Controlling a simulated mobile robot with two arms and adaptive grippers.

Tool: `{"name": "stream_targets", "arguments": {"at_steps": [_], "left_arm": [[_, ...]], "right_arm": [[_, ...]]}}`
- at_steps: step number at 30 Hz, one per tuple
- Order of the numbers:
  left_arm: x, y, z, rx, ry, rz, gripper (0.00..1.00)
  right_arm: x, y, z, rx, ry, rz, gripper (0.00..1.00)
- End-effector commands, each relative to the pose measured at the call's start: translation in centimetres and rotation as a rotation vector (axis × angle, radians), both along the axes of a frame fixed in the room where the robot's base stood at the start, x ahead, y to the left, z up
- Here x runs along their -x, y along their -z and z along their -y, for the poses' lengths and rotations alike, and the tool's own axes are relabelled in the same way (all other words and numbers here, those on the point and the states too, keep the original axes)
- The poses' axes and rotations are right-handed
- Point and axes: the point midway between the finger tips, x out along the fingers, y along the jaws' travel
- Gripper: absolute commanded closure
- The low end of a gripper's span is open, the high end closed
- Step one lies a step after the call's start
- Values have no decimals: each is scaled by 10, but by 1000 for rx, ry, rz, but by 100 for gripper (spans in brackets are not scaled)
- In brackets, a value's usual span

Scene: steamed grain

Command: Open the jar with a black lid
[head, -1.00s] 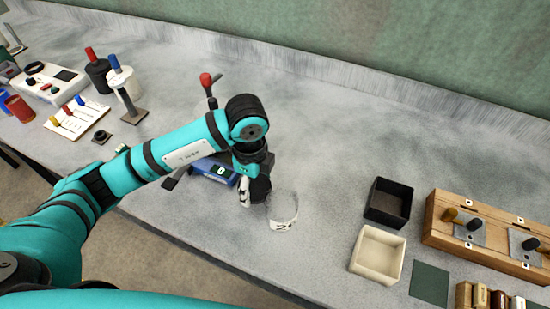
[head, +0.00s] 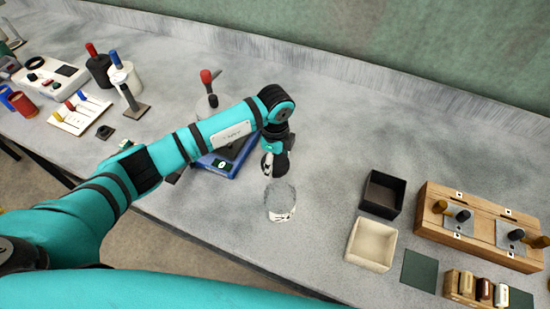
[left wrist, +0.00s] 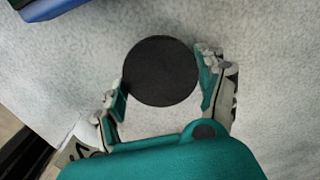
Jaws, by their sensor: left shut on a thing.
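The clear glass jar (head: 281,203) with a white label stands on the grey bench in the head view, and its top looks uncovered. My left gripper (head: 270,170) is just behind and above it, apart from it as far as I can tell. In the left wrist view my left gripper (left wrist: 163,84) has its fingers on both sides of the round black lid (left wrist: 160,70) and is shut on it. The lid is mostly hidden by the gripper in the head view. My right gripper is not in view.
A blue scale (head: 226,163) stands left of the jar, partly behind my left arm. A black open box (head: 382,193), a cream open box (head: 371,245) and a wooden rack (head: 478,226) stand to the right.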

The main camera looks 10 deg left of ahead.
Motion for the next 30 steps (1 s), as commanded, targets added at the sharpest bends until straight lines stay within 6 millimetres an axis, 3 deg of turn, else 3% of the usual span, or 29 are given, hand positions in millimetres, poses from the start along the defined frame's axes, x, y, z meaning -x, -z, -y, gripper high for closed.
{"name": "stream_targets", "arguments": {"at_steps": [5,6,11,22,30], "left_arm": [[0,4,0,0,0,0,66],[0,3,0,0,0,0,23],[0,2,0,0,0,0,4],[-1,-4,0,0,0,2,4],[-2,-54,0,0,1,6,4]], "right_arm": [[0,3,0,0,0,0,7],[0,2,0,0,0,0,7],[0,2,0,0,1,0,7],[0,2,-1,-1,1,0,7],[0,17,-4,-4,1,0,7]]}}
